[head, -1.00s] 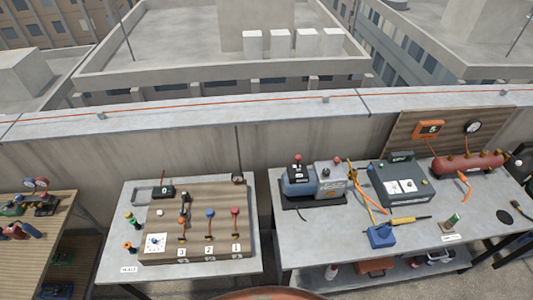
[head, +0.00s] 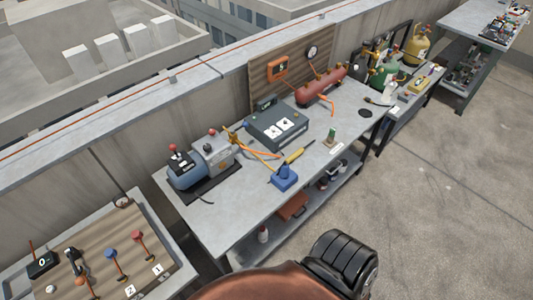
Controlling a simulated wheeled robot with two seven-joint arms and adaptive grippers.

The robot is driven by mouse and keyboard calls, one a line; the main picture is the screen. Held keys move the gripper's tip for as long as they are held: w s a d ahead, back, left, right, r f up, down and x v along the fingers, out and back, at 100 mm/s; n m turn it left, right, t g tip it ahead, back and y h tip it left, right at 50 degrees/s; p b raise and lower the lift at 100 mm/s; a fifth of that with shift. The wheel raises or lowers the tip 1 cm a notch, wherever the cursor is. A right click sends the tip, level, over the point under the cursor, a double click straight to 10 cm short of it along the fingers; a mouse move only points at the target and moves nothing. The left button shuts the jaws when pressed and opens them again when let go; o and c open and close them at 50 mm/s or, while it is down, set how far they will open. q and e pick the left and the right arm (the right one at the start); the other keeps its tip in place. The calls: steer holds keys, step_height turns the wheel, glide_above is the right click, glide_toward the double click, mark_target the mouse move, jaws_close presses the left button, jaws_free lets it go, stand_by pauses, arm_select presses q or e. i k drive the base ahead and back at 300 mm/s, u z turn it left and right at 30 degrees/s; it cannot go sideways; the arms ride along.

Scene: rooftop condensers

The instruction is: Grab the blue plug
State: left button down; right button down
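A blue block-like piece with a raised top (head: 284,178) sits on the front part of the middle grey workbench (head: 225,225). A yellow-handled tool (head: 299,154) lies just behind it. A lever or pin with a blue head (head: 110,252) stands on the brown wooden board (head: 85,235) at the lower left. I cannot tell from this distance which blue piece is the plug. Neither of my grippers is in view.
A blue-grey pump (head: 188,172), a dark box with white dials (head: 277,127) and a red tank (head: 321,86) stand along the bench's back. Gas cylinders (head: 418,45) stand farther right. Open concrete floor (head: 450,200) lies at the right.

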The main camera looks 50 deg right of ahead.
mark_target(284, 172)
steer(key=z, duration=1.9)
